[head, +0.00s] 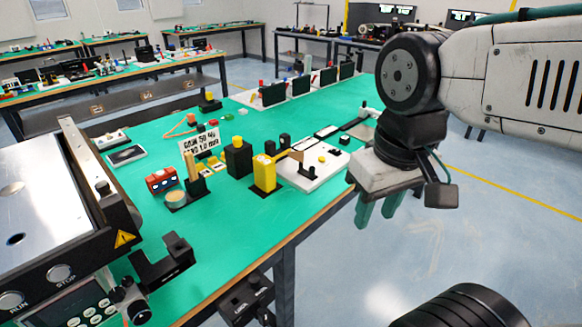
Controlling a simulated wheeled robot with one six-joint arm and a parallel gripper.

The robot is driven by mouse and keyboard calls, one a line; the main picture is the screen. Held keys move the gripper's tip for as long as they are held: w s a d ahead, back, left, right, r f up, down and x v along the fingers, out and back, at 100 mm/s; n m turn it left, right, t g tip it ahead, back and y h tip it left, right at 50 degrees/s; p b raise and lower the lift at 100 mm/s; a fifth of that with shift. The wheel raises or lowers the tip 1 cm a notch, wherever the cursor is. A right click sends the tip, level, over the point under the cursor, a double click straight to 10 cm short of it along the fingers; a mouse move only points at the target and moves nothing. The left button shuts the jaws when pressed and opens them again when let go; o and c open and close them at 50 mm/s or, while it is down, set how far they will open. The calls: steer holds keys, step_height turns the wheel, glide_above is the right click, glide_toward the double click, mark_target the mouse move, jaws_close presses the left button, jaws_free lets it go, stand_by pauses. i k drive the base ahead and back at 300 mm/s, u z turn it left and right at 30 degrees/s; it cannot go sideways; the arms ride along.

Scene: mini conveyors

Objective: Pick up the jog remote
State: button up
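A yellow upright device (264,173), which looks like the jog remote, stands on a small dark base on the green table near its right edge. Its buttons are too small to make out. My gripper (377,211) hangs to the right of it, past the table edge and over the floor. Its two green fingers point down with a gap between them. I see nothing between the fingers, and they are well apart from the yellow device.
A black block (239,159) stands just left of the yellow device, and a white plate (318,171) with small parts lies close on its right. A red box (160,180) and a machine with STOP and RUN buttons (61,273) are further left.

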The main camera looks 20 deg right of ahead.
mark_target(264, 175)
steer(key=z, duration=1.05)
steer(key=i, duration=0.35)
steer(key=u, duration=0.65)
